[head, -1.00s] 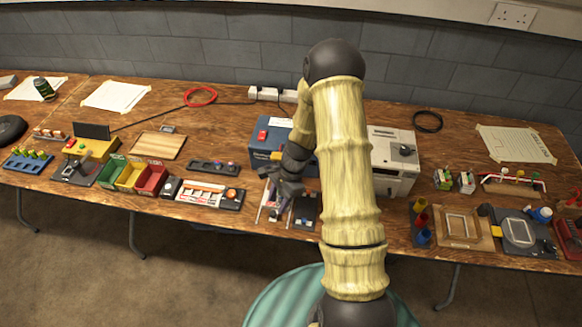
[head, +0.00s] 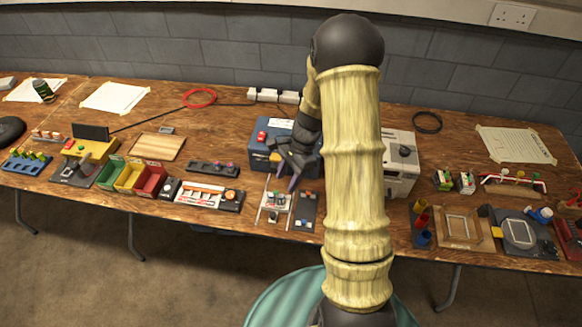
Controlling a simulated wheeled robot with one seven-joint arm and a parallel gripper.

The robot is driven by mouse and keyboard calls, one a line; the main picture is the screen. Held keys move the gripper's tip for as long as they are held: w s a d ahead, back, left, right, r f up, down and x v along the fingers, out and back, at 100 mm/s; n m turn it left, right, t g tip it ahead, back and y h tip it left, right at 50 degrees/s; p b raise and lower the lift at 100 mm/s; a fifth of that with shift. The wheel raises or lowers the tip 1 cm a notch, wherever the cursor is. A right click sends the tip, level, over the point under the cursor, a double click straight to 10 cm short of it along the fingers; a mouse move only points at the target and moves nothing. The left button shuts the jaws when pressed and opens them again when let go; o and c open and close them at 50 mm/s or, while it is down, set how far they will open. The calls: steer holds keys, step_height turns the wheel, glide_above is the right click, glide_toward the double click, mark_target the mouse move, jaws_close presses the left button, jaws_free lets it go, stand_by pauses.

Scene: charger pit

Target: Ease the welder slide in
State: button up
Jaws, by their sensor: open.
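A blue box-like machine (head: 262,156) with a red switch on top, apparently the welder, stands behind my gripper. In front of it, a pale slide (head: 265,207) with light rails lies near the table's front edge, with a small dark block (head: 273,217) at its near end. My gripper (head: 287,181) is open and empty, with its fingers pointing down between the blue machine and the slide. It seems to be above the slide's far end; I cannot tell whether it touches anything. My arm hides the right side of the blue machine.
A dark control plate (head: 303,212) with coloured buttons lies right of the slide. A pale grey machine (head: 400,165) stands partly behind my arm. A white-and-orange device (head: 200,195) and coloured bins (head: 130,177) stand to the left. A power strip (head: 275,95) lies at the back.

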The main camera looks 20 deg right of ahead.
steer(key=shift+v, duration=1.85)
steer(key=shift+c, duration=1.4)
steer(key=r+n+t+h+p, duration=0.1)
steer(key=n+h+p, duration=0.4)
steer(key=n, duration=1.3)
glide_above(272, 214)
steer(key=shift+r+y, duration=0.1)
steer(key=shift+y, duration=0.2)
steer(key=shift+f+b, duration=0.7)
steer(key=shift+f, duration=8.05)
